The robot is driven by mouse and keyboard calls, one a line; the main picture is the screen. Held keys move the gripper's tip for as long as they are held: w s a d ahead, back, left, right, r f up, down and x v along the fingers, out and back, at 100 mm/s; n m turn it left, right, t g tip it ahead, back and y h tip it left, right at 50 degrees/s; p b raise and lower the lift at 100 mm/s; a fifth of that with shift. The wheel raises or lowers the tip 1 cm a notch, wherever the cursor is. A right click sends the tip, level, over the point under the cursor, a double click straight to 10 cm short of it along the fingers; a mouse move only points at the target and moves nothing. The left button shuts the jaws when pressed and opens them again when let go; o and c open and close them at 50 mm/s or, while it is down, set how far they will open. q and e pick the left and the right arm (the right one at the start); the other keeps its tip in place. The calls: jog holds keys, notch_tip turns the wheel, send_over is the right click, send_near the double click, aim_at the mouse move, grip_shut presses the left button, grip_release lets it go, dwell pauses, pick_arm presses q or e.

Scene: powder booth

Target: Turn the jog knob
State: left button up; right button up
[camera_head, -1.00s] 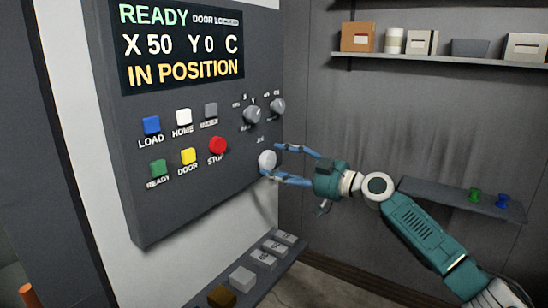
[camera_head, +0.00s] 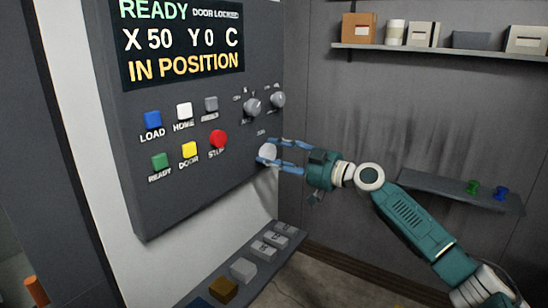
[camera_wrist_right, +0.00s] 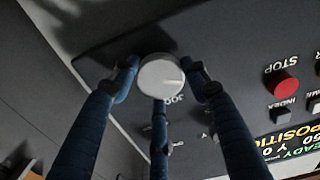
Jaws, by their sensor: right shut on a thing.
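The jog knob (camera_head: 267,153) is a round white dial low on the right side of the grey control panel (camera_head: 215,185). In the right wrist view the knob (camera_wrist_right: 161,76) fills the middle, with a thin pointer line on its face. My right gripper (camera_head: 275,153) has its blue fingers around the knob, shut on it. In the wrist view two fingers press at its left and right sides and a third lies below it. The label beside the knob is partly hidden by the fingers. My left gripper is not in view.
Above the knob are two grey selector knobs (camera_head: 252,107). To its left are the red STOP button (camera_head: 218,139) and several coloured buttons. The display (camera_head: 183,48) reads READY, DOOR LOCKED, IN POSITION. A ledge with blocks (camera_head: 243,269) is below; shelves line the right wall.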

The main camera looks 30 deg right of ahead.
jog(key=shift+a+f, duration=0.15)
jog(key=shift+f, duration=0.35)
jog(key=m+p, duration=0.1)
jog(key=m, duration=1.3)
jog(key=shift+a+m+p, duration=0.2)
jog(key=shift+m+p, duration=0.1)
jog(key=shift+p, duration=0.1)
jog(key=m+p, duration=0.2)
jog(key=m, duration=0.1)
jog(key=shift+s+r+m, duration=0.1)
jog(key=shift+r+m, duration=0.1)
jog(key=shift+m, duration=0.1)
jog(key=m+p, duration=0.4)
jog(key=shift+r, duration=0.15)
jog(key=shift+m+p, duration=1.3)
jog(key=shift+m, duration=0.5)
jog(key=shift+r, duration=0.1)
